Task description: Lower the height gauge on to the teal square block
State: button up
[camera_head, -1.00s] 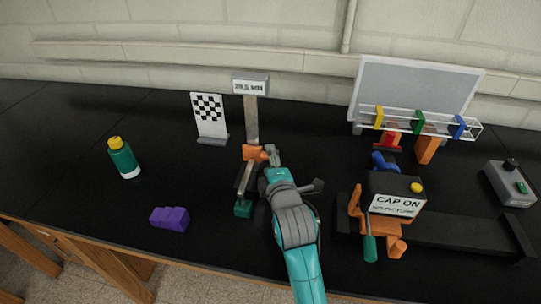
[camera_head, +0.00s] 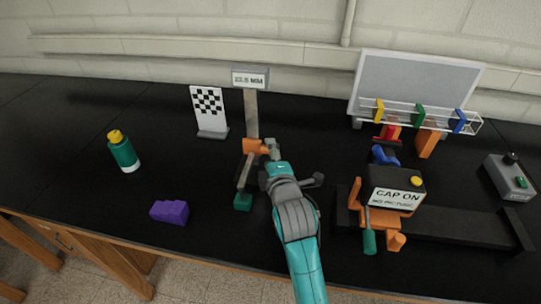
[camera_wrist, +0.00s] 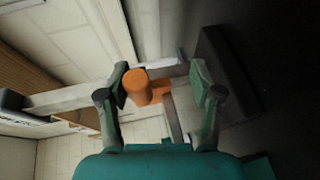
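The height gauge has a grey upright column (camera_head: 251,110), a display (camera_head: 250,78) on top that seems to read 33.5 or 22.5 MM, and an orange slider (camera_head: 253,146). A grey arm reaches from the slider towards the teal square block (camera_head: 243,202) at the foot of the gauge; I cannot tell whether they touch. My gripper (camera_head: 268,150) is at the right side of the slider. In the wrist view, the slider's orange knob (camera_wrist: 137,87) lies between the spread fingers of my gripper (camera_wrist: 161,82), close to the left finger, with a gap to the right finger.
A checkered plate (camera_head: 209,108) stands behind left of the gauge. A green bottle (camera_head: 122,152) and a purple block (camera_head: 169,212) are at the left. A black CAP ON box (camera_head: 396,192) with orange clamps stands at the right. A control box (camera_head: 510,181) is at far right.

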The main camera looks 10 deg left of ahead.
jog(key=shift+f, duration=0.3)
jog(key=shift+c, duration=1.3)
jog(key=shift+s+d, duration=0.1)
jog(key=shift+v, duration=1.75)
jog(key=r+v, duration=0.1)
jog(key=v, duration=0.7)
jog(key=shift+s, duration=0.3)
jog(key=v, duration=0.7)
jog(key=shift+s, duration=0.2)
